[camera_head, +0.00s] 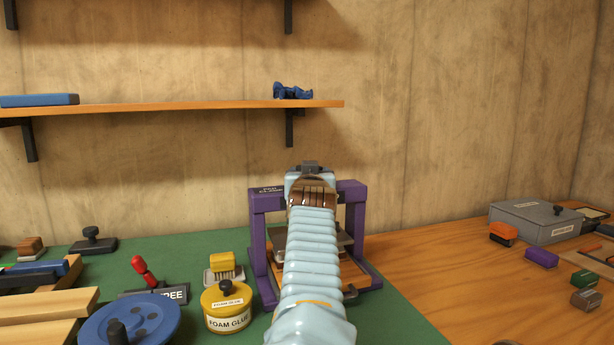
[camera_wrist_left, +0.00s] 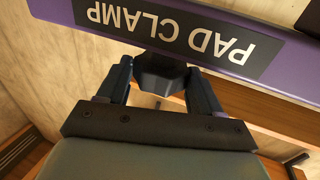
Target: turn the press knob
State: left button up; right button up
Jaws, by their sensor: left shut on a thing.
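The purple pad clamp press (camera_head: 259,240) stands on the green mat in the head view. Its top beam (camera_wrist_left: 245,40) carries an upside-down "PAD CLAMP" label in the left wrist view. The dark press knob (camera_wrist_left: 160,72) sits at the beam's edge. My left gripper (camera_wrist_left: 160,80) is shut on the knob, with one finger on each side of it. In the head view my light-blue left arm stands in front of the press and hides much of its middle; the gripper (camera_head: 310,168) shows at the top beam. My right gripper is in neither view.
A yellow foam glue pot (camera_head: 228,309), a yellow-topped brush (camera_head: 222,264) and a blue disc (camera_head: 130,322) stand left of the press. A grey box (camera_head: 535,222) and small coloured blocks lie at the right. The wooden tabletop (camera_head: 430,265) just right of the press is clear.

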pick_arm(q)
jog(key=shift+w+d+f+n+g+y, duration=0.15)
jog(key=shift+n+g+y, duration=0.1)
jog(key=shift+n+y, duration=0.7)
jog(key=shift+s+d+r+n+g+y, duration=0.15)
jog(key=shift+n+y, duration=0.35)
jog(key=shift+y, duration=0.75)
jog(key=shift+w+d+f+n+g+y, duration=0.2)
jog(key=shift+n+g+y, duration=0.1)
jog(key=shift+n+y, duration=0.65)
jog(key=shift+y, duration=0.55)
jog(key=o, duration=1.1)
jog(key=shift+c, duration=0.2)
jog(key=shift+r, duration=0.1)
